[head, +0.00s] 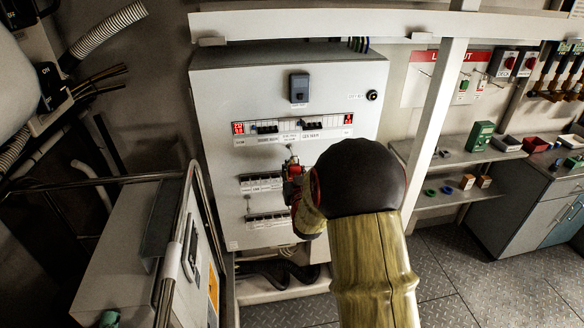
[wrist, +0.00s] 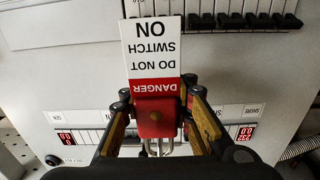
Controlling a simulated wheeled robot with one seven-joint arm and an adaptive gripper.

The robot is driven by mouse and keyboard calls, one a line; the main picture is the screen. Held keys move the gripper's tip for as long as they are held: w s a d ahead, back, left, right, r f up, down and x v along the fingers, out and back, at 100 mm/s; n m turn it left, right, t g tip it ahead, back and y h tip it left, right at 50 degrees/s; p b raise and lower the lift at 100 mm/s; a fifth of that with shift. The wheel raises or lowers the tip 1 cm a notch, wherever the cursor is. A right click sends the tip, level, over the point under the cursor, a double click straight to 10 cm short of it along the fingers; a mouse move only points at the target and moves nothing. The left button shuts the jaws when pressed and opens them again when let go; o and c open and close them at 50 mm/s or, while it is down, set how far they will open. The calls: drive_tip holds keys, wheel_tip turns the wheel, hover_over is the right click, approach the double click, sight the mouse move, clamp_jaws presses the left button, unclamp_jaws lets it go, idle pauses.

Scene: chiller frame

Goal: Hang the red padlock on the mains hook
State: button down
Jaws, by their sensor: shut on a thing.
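The red padlock (wrist: 155,117) is between the fingers of my gripper (wrist: 157,92) in the wrist view. Its metal shackle (wrist: 158,147) points to the bottom of that picture. A red and white danger tag (wrist: 154,54) reading "DO NOT SWITCH ON" is at the padlock, upside down in that view. In the head view my gripper (head: 292,170) is in front of the middle of a pale electrical cabinet (head: 215,90), below the label strip. The arm hides part of the cabinet there. I cannot make out the mains hook.
The cabinet has rows of black breakers (head: 262,183), red displays (head: 238,128) and a round black knob (head: 372,95). A pale upright post (head: 436,120) stands to the right. Behind it are a lockout board (head: 420,80) and shelves. A metal rail (head: 120,180) runs at left.

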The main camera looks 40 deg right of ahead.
drive_tip(key=shift+w+d+f+b, duration=0.3)
drive_tip(key=shift+w+f+b, duration=0.2)
drive_tip(key=shift+b, duration=0.55)
drive_tip(key=c, duration=1.3)
unclamp_jaws()
drive_tip(key=shift+c, duration=0.2)
drive_tip(key=shift+s, duration=0.1)
drive_tip(key=v, duration=1.1)
drive_tip(key=shift+s+a, duration=0.2)
drive_tip(key=shift+s, duration=0.15)
